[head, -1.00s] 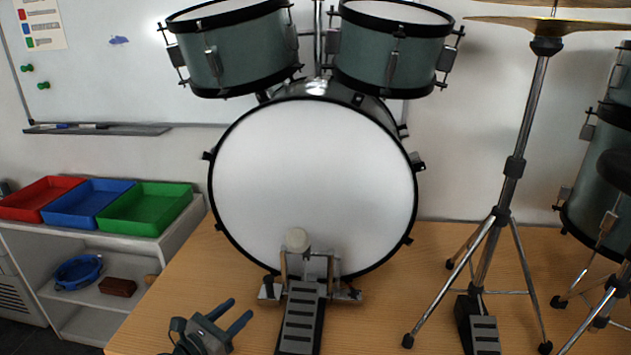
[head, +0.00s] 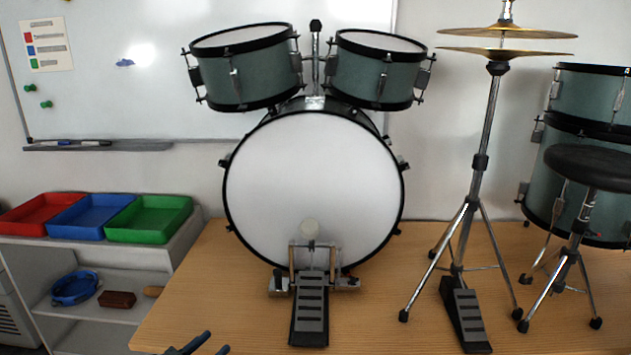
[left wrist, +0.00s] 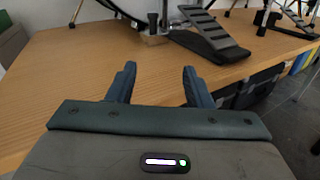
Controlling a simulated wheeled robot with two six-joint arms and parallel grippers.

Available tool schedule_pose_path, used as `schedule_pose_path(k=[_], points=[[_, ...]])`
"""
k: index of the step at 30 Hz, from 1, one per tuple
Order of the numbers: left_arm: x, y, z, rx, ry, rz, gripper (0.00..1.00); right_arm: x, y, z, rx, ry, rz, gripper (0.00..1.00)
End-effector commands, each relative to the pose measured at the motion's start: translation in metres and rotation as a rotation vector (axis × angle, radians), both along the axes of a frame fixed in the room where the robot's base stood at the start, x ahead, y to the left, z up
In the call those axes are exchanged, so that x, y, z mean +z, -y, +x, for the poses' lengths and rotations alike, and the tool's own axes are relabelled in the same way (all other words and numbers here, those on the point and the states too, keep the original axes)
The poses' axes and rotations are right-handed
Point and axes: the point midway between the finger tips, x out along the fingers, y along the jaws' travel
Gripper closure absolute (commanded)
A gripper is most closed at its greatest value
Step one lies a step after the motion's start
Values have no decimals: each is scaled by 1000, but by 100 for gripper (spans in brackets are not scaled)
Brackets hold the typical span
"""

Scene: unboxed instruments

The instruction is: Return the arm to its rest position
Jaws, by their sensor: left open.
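My left gripper (head: 205,345) shows only its blue fingertips at the bottom edge of the head view. In the left wrist view its two fingers (left wrist: 158,85) stand apart with nothing between them, over the wooden table top. My right gripper is in neither view. The bass drum (head: 313,190) stands upright on the table, with its pedal (head: 310,308) in front; the pedal also shows in the left wrist view (left wrist: 210,38), beyond the fingers and apart from them.
The wooden table (head: 240,290) has free room left of the pedal. A cymbal stand (head: 480,160) and a stool (head: 590,165) stand at the right. A white shelf (head: 110,258) with red, blue and green (head: 150,218) trays is at the left.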

Motion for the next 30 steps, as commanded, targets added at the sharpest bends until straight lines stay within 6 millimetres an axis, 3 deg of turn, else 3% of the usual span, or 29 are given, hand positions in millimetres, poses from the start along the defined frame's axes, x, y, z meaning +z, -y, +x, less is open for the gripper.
schedule_pose_path(k=[11,17,19,24,30], points=[[-27,34,-53,-158,126,488,54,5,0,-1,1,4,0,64],[-52,50,-103,-328,242,916,54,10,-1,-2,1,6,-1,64],[-64,53,-128,-425,294,1116,54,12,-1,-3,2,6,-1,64],[-89,42,-199,-754,429,1649,54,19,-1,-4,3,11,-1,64],[-97,15,-254,-1086,500,1996,54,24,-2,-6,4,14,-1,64]])
